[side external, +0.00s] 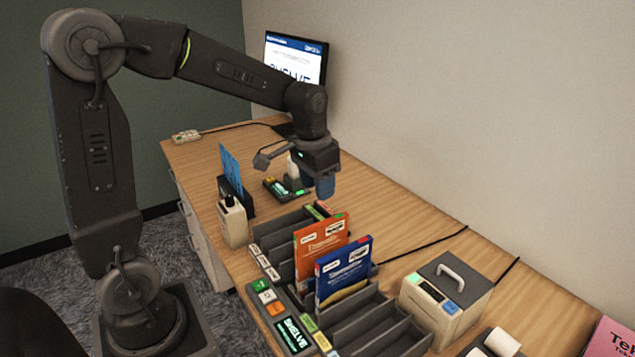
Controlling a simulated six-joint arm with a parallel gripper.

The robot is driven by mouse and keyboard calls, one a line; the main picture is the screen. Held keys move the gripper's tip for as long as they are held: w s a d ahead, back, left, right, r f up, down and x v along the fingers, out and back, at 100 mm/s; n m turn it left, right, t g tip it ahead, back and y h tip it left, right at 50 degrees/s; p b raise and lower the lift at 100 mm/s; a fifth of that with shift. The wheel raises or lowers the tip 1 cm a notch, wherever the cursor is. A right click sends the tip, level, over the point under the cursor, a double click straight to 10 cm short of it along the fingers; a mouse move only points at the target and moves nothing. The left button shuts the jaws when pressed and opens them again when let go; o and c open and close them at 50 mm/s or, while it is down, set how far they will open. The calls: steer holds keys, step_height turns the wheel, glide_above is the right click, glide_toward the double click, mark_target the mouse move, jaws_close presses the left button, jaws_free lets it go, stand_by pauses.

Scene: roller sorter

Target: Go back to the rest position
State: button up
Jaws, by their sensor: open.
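My gripper (323,187) hangs from the arm above the desk, fingers pointing down, behind the roller sorter. It is open, and I see nothing between its fingers. The grey roller sorter (382,335) stands on the desk in the lower middle, with several slots. An orange book (321,245) and a blue book (343,268) stand upright in it, side by side. A small display reading "SHELVE" (293,335) is at the sorter's front left.
A monitor (296,58) stands at the back. A blue card (231,170) in a dark holder and a beige bottle-like device (232,222) stand left of my gripper. A light box with a handle (447,295) stands at the right. Cables cross the desk along the wall.

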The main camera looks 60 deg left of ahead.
steer(key=shift+r, duration=0.1)
steer(key=s+d+r+t, duration=0.2)
steer(key=s+d, duration=0.2)
steer(key=s, duration=0.4)
steer(key=s+d+r+t, duration=0.2)
steer(key=s+d+r, duration=0.1)
steer(key=s, duration=0.5)
steer(key=shift+s+d, duration=0.3)
steer(key=shift+d, duration=0.15)
